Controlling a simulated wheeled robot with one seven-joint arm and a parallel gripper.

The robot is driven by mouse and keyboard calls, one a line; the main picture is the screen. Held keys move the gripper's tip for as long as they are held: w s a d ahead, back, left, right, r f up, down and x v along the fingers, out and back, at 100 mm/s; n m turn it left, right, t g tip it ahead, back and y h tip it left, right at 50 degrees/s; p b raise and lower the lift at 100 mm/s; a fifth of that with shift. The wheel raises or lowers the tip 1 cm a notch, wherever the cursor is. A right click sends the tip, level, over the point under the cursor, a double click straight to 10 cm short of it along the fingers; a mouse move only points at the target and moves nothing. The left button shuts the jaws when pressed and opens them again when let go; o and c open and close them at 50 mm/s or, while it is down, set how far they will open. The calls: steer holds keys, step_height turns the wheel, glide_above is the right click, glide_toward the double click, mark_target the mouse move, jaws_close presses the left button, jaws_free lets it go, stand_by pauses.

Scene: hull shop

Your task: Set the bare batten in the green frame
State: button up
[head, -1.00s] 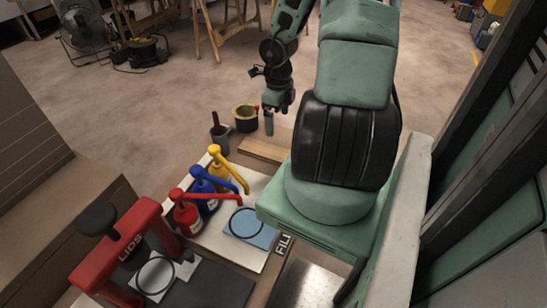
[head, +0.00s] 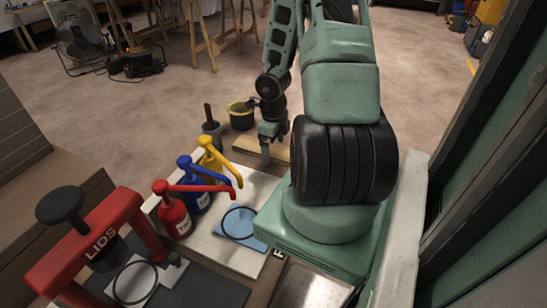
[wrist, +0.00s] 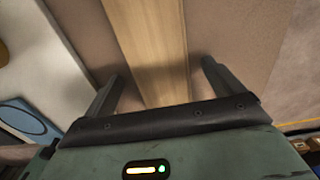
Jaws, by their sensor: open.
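A bare wooden batten (head: 243,145) lies flat on the brown bench top, beyond the pump bottles. In the wrist view the batten (wrist: 148,45) runs from the top edge down between my two fingers. My gripper (head: 266,157) is over the batten, pointing down; its fingers (wrist: 163,75) are open, one on each side of the wood, with nothing shut between them. Whether the fingertips are level with the wood I cannot tell. I see no green frame in either view.
Red (head: 172,212), blue (head: 194,190) and yellow (head: 213,165) pump bottles stand left of my gripper on a pale board (head: 228,258). A grey cup with a handle (head: 212,133) and a pot (head: 241,117) are behind. A red lid press (head: 103,235) stands front left.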

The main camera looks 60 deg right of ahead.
steer(key=shift+f, duration=0.1)
steer(key=c, duration=1.2)
steer(key=shift+c, duration=0.2)
